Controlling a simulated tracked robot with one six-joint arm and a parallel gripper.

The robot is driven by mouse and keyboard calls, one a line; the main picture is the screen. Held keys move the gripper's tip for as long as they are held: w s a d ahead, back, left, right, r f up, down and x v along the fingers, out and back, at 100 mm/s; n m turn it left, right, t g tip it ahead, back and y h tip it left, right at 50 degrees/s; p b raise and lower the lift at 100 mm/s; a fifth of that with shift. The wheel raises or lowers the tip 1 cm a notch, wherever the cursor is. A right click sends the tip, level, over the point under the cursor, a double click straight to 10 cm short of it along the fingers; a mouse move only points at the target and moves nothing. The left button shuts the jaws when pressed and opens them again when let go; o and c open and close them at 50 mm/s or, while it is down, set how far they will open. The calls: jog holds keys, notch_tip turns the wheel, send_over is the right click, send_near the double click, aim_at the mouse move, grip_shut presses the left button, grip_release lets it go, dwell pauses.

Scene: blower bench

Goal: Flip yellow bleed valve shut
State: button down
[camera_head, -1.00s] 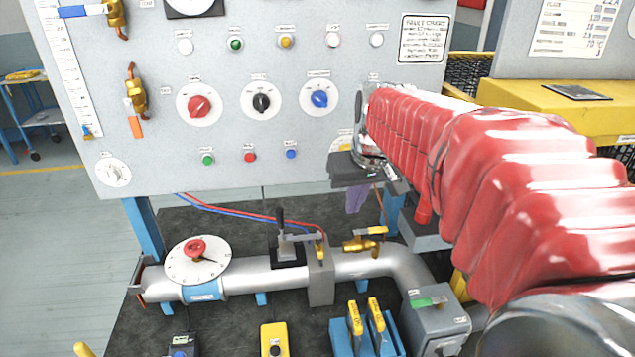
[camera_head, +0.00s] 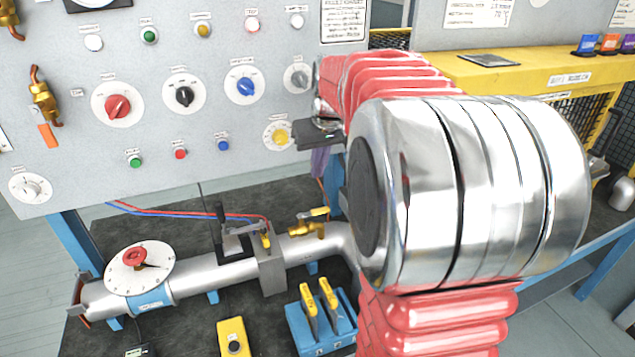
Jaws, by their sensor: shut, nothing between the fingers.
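A brass valve with a yellow lever handle (camera_head: 311,221) stands on the grey pipe (camera_head: 230,269), right of the grey clamp block. Its lever lies roughly along the pipe and points right. A smaller yellow lever (camera_head: 265,240) sits at the top of the clamp block. My gripper (camera_head: 312,141) is shut and empty, with dark fingers. It is in front of the panel, just right of the yellow knob and above the brass valve, apart from it. My red and chrome arm hides the pipe's right end.
The grey panel (camera_head: 200,60) carries several knobs and buttons, including a yellow knob (camera_head: 281,136). A white dial with a red knob (camera_head: 135,262) sits on the pipe's left. A blue holder (camera_head: 301,333) with yellow-handled tools and a yellow box (camera_head: 233,338) stand in front.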

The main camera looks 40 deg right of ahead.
aim_at(320, 211)
notch_tip(320, 211, down, 9)
jog(key=shift+s+a, duration=0.15)
jog(key=shift+s, duration=0.25)
dwell(0.6)
jog(key=shift+a, duration=0.1)
jog(key=shift+d, duration=0.2)
